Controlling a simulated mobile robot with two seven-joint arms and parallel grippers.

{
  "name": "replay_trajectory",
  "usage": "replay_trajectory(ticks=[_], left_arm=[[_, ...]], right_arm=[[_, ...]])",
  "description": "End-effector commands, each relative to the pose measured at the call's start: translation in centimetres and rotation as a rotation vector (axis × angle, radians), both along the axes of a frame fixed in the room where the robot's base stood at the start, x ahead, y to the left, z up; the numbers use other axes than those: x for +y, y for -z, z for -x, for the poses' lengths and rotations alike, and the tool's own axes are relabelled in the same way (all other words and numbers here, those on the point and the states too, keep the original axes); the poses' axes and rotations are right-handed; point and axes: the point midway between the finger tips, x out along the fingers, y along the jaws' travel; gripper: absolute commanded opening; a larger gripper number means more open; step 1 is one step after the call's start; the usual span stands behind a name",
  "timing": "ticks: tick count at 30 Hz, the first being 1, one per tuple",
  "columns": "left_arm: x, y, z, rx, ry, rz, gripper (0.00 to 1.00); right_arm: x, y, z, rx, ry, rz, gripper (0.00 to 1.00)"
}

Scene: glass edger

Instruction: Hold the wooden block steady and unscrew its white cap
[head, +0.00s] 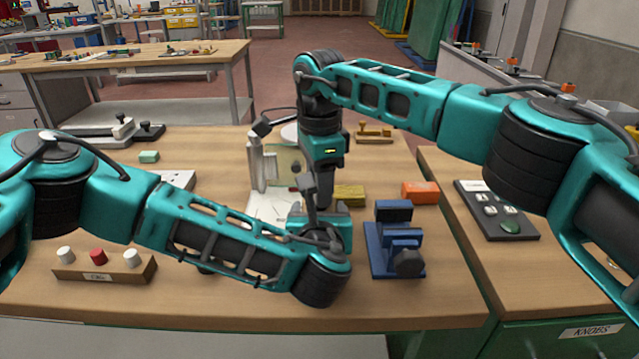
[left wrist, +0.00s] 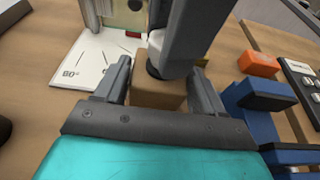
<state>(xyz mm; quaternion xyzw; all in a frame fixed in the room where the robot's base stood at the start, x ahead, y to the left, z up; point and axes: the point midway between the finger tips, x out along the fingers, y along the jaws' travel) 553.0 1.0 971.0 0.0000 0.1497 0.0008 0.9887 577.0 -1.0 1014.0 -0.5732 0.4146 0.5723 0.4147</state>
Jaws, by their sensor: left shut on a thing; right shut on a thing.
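The wooden block (left wrist: 155,96) sits between the two fingers of my left gripper (left wrist: 161,80) in the left wrist view. The fingers are shut on its sides. My right gripper (left wrist: 170,66) comes down from above onto the top of the block. In the head view my left gripper (head: 318,208) and right gripper (head: 325,192) meet at the middle of the bench, and my arms hide the block.
A blue vise-like fixture (head: 398,250) stands close on the right, with an orange block (head: 420,192) and an olive block (head: 349,194) behind. A white sheet (head: 270,208) lies left of the grippers. A rack (head: 105,269) with white and red knobs stands front left.

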Motion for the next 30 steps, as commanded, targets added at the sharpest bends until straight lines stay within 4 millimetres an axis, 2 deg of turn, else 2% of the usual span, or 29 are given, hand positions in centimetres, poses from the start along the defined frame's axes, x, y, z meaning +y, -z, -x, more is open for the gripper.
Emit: replay_trajectory(ticks=[11, 30], left_arm=[[0.0, 0.0, 0.0, 0.0, 0.0, 0.0, 0.0], [-0.1, 0.0, 0.0, 0.001, 0.001, 0.0, 0.0]], right_arm=[[0.0, -0.3, 0.0, 0.0, 0.001, 0.0, 0.02], [0.0, -2.2, 0.0, 0.0, 0.001, -0.001, 0.02]])
